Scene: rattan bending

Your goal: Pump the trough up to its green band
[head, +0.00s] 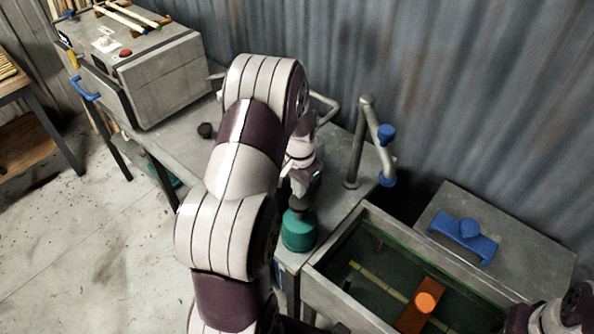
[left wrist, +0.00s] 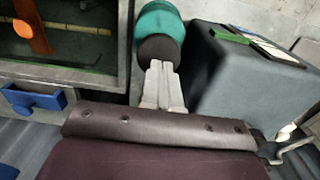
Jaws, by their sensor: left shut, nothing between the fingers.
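The trough (head: 345,296) is a grey open tank at lower right. It holds dark greenish water, and a thin green band (head: 412,243) runs along its far inner wall. I cannot tell exactly where the water meets the band. The pump (head: 299,233), a teal cylinder with a dark round knob (head: 299,207) on top, stands beside the trough's left end. It also shows in the left wrist view (left wrist: 160,20). My left gripper (head: 301,192) is shut and empty just above the knob. In the left wrist view its fingertips (left wrist: 160,66) reach the knob; contact is unclear.
A rattan pole (head: 376,278) and an orange piece (head: 420,307) are in the trough. Blue-handled grey pipes (head: 356,150) stand behind the pump. A blue clamp-like part (head: 465,238) lies on the box beyond the trough. A grey cabinet (head: 160,75) stands at upper left.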

